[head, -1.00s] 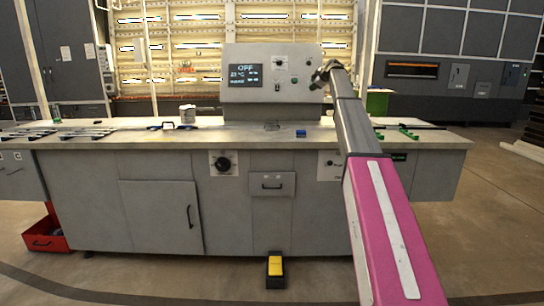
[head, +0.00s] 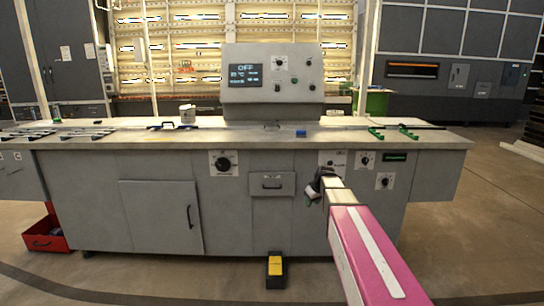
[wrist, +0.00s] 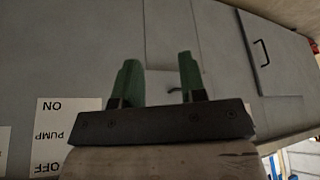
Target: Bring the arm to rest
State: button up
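My gripper (head: 318,187) is in front of the washer's grey front panel, below the worktop edge and near the knob plates in the head view. In the wrist view my gripper (wrist: 158,80) shows two green fingers set apart with nothing between them. The grey washer cabinet (head: 225,220) fills the background behind the fingers. A white pump plate (wrist: 62,135) marked ON and OFF lies to the left of the gripper in the wrist view. I cannot tell the exact gap between the fingertips and the panel.
The control box (head: 272,95) on the worktop has a screen reading OFF. A yellow pedal (head: 276,265) is on the floor in front of the cabinet. A red bin (head: 46,238) is at the left. The floor at the right is clear.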

jog(key=s+f+m+g, duration=0.1)
jog(key=s+f, duration=0.3)
jog(key=s, duration=0.5)
jog(key=s+f+m+g+h, duration=0.1)
jog(key=s+f+m, duration=0.2)
jog(key=s, duration=0.6)
jog(key=s+f+m+g+h, duration=0.1)
jog(key=s+f+g, duration=0.1)
jog(key=s+f, duration=0.3)
jog(key=s, duration=0.4)
jog(key=shift+s+d+f+m, duration=0.25)
jog(key=shift+s+d+m, duration=0.05)
jog(key=shift+m, duration=0.1)
